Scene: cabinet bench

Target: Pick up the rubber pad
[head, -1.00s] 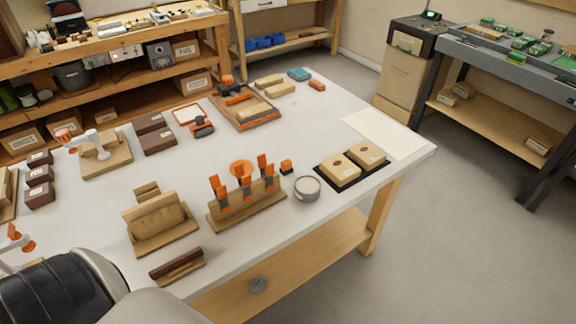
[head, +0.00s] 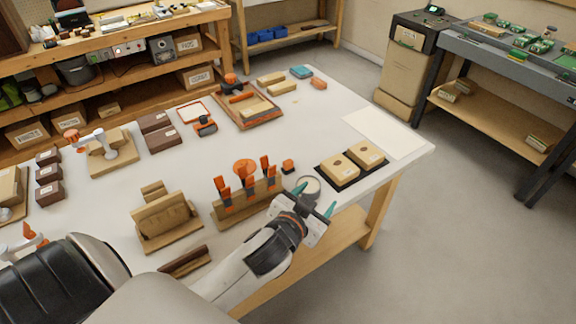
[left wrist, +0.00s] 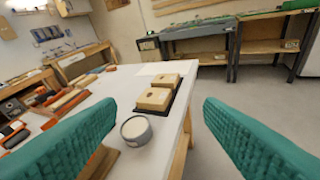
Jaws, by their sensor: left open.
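No piece is plainly marked as the rubber pad. A small flat teal block (head: 301,73) and a small orange-red block (head: 318,83) lie at the table's far end; I cannot tell whether either is the pad. A thin black mat (head: 326,179) lies under two wooden blocks near the right edge; it also shows in the left wrist view (left wrist: 168,111). My left gripper (head: 316,198) is open and empty, with teal fingers, over the near right edge beside the grey cup (head: 311,190). In the left wrist view the gripper (left wrist: 160,104) spreads wide. My right gripper is out of view.
An upright wooden rack with orange-handled tools (head: 246,206) stands just left of my left gripper. A wooden tray (head: 246,108) holds parts farther back. A white sheet (head: 386,132) lies flat at the right corner. Open floor lies right of the table.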

